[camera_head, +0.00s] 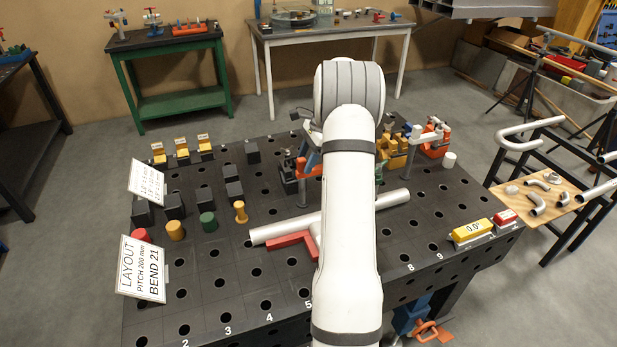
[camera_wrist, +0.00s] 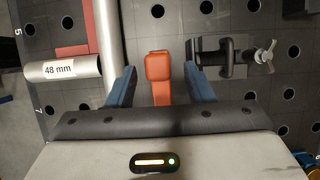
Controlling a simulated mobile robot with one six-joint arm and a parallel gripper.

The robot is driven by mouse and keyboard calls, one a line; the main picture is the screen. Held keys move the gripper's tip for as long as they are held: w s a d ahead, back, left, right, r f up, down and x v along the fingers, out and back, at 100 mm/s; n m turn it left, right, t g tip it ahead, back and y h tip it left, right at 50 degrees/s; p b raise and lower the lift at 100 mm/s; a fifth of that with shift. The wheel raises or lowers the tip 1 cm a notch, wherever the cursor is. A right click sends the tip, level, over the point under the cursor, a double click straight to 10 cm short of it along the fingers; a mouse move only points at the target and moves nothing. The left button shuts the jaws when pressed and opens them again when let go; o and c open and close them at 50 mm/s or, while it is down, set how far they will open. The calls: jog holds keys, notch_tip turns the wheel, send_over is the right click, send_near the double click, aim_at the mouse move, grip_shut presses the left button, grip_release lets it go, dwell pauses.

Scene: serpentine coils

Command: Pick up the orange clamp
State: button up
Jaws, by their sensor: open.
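An orange clamp (camera_wrist: 158,78) shows in the wrist view, with its squared upper end in the middle of the picture. My gripper (camera_wrist: 160,68) is open, with one blue finger on each side of the clamp and a visible gap on both sides. The lower end of the clamp runs under the dark body of my gripper and is hidden. In the head view my arm covers most of the gripper and this clamp; only a little blue and orange shows left of the arm.
A dark clamp with a metal screw (camera_wrist: 232,57) stands close right of the right finger. Yellow and orange fixtures (camera_head: 396,150) stand at the table's back right.

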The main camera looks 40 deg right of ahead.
jog(key=shift+a+f, duration=0.15)
jog(key=shift+f, duration=0.35)
grip_shut()
jog(key=shift+w+r, duration=0.1)
jog(key=shift+r, duration=0.1)
dwell(0.9)
